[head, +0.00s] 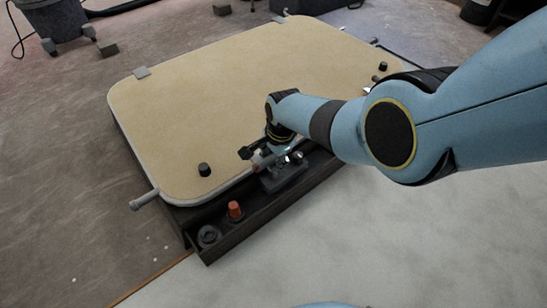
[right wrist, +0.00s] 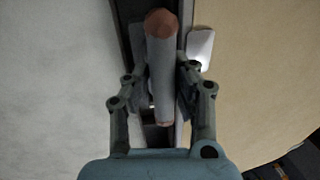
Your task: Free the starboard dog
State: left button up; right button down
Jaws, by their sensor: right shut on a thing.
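A tan hatch lid (head: 215,95) with a light grey rim lies on a dark frame. My right gripper (head: 272,156) is at the lid's near edge, partly hidden by its own wrist in the head view. In the right wrist view, the right gripper (right wrist: 160,88) is shut on a grey dog handle (right wrist: 162,85) with a reddish-brown end. The handle's end (head: 257,162) also shows in the head view, beside a grey bracket (head: 285,174) on the frame. Which dog is the starboard one is not marked. My left gripper is out of view.
A grey rod (head: 145,199) sticks out at the lid's left corner. Black knobs (head: 204,170) stand on the lid. An orange-red piece (head: 235,210) and a dark round piece (head: 208,235) sit in the frame's near channel. Pale floor in front is clear.

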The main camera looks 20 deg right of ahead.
jog(key=shift+w+a+r, duration=0.2)
jog(key=shift+w, duration=0.05)
jog(key=c, duration=1.2)
grip_release()
jog(key=shift+o, duration=0.7)
jog(key=shift+f, duration=0.1)
jog(key=shift+d, duration=0.1)
jog(key=shift+s, duration=0.1)
notch_tip(320, 180, up, 12)
jog(key=s, duration=0.2)
jog(key=shift+d+f, duration=0.15)
jog(key=shift+d, duration=0.25)
jog(key=shift+s, duration=0.1)
